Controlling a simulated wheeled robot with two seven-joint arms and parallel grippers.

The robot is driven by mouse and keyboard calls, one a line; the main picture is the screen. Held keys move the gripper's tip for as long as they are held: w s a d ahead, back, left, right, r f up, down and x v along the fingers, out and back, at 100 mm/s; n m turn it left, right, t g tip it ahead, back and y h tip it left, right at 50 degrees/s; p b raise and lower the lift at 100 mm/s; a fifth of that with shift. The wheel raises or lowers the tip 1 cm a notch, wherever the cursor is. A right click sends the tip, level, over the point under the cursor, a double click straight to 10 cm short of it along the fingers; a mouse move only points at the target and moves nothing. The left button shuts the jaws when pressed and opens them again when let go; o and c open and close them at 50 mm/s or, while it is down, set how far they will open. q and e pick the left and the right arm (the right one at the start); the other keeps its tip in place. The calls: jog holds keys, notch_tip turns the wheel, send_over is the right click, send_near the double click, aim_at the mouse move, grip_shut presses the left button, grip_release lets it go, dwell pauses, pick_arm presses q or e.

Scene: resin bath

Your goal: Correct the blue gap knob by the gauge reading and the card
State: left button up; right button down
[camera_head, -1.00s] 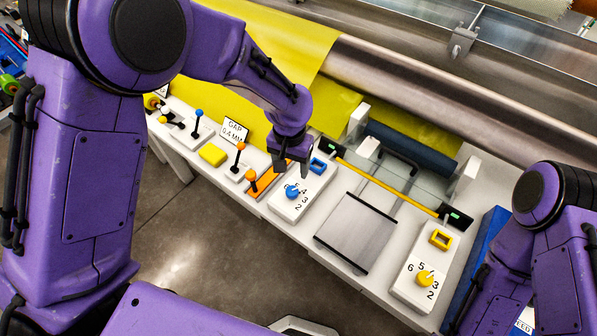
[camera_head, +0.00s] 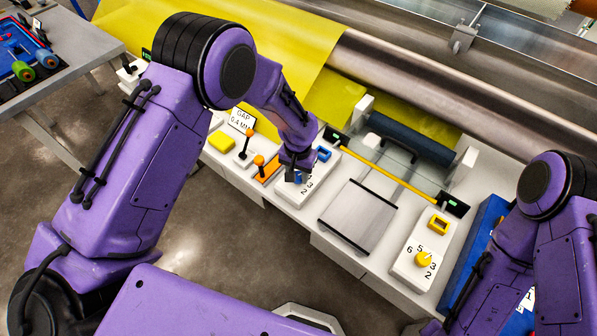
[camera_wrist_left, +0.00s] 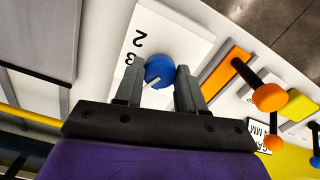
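The blue gap knob (camera_wrist_left: 160,71) sits on a white numbered dial block (camera_wrist_left: 185,35) and lies between the open fingers of my left gripper (camera_wrist_left: 160,82) in the left wrist view. A gap shows on each side of it. In the head view my left gripper (camera_head: 290,178) is above the knob and mostly hides it. The card (camera_head: 242,120) stands behind the row of controls and reads GAP 0.4 MM. A small gauge with a green display (camera_head: 334,136) is near the blue frame; its digits are too small to read. My right gripper is out of view.
A yellow knob (camera_head: 423,259) sits on another dial block at the right. An orange-knobbed lever (camera_head: 259,161) and a black-stemmed lever (camera_head: 247,140) stand left of my left gripper. A grey plate (camera_head: 358,215) lies between the dial blocks. A yellow rod (camera_head: 390,176) spans behind it.

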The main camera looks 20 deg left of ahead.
aim_at(299, 175)
pick_arm(q)
jog(key=shift+w, duration=0.1)
dwell(0.3)
jog(key=m, duration=0.3)
jog(key=shift+r+m+p, duration=0.1)
jog(key=shift+m+p, duration=0.3)
jog(key=m, duration=0.4)
jog(key=shift+w+m, duration=0.1)
jog(key=shift+m, duration=0.3)
jog(key=o, duration=0.9)
jog(key=shift+o, duration=0.8)
notch_tip(299, 175, up, 10)
jog(key=b, duration=0.1)
jog(key=shift+r, duration=0.2)
